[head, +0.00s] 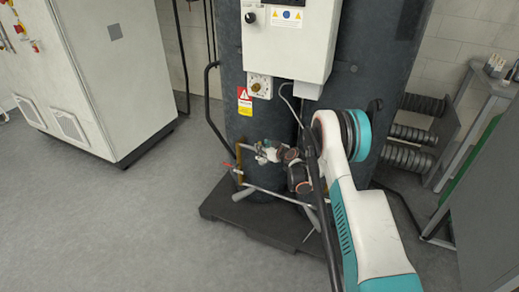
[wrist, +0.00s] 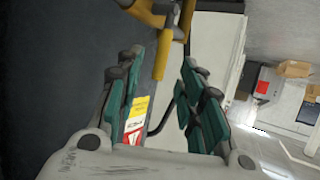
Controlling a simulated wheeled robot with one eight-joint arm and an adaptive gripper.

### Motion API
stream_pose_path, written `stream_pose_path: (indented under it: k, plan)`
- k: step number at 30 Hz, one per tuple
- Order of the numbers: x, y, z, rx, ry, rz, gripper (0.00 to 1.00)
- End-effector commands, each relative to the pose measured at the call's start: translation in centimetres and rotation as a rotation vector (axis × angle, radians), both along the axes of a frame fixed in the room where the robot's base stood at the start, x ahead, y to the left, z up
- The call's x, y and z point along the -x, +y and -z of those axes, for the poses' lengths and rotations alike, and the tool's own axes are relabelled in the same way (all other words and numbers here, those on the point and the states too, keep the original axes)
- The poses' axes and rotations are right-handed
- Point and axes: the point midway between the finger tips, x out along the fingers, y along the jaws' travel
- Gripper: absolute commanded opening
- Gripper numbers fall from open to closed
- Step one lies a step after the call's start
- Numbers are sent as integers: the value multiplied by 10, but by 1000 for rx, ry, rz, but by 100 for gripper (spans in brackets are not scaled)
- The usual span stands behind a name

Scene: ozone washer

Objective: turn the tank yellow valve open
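The yellow valve (wrist: 163,50) is at the top middle of the wrist view. Its narrow yellow handle reaches down between the tips of my gripper, and its upper part is cut off by the frame edge. My gripper (wrist: 160,66) is open, with one teal-padded finger on each side of the handle. I see a gap on both sides and no clear contact. In the head view my gripper (head: 258,152) is small, low in front of the dark tank (head: 233,92), beside a yellow-brown upright part (head: 239,163). The valve handle cannot be made out there.
A white control box (head: 288,45) hangs on the tank above my gripper. A dark bent rail (head: 209,105) stands at the tank's left. A red and yellow label (head: 244,100) is on the tank. A white cabinet (head: 95,75) stands left, with clear floor (head: 110,215) in front.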

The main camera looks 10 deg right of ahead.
Motion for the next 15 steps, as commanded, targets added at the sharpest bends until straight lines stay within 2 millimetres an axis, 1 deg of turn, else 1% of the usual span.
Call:
stream_pose_path:
  k: [1,6,10,15]
  plan:
    - [-8,3,6,0,0,-1,35]
    - [-28,11,14,0,0,-1,35]
    - [-37,13,17,0,0,0,35]
    - [-40,14,17,-1,0,1,35]
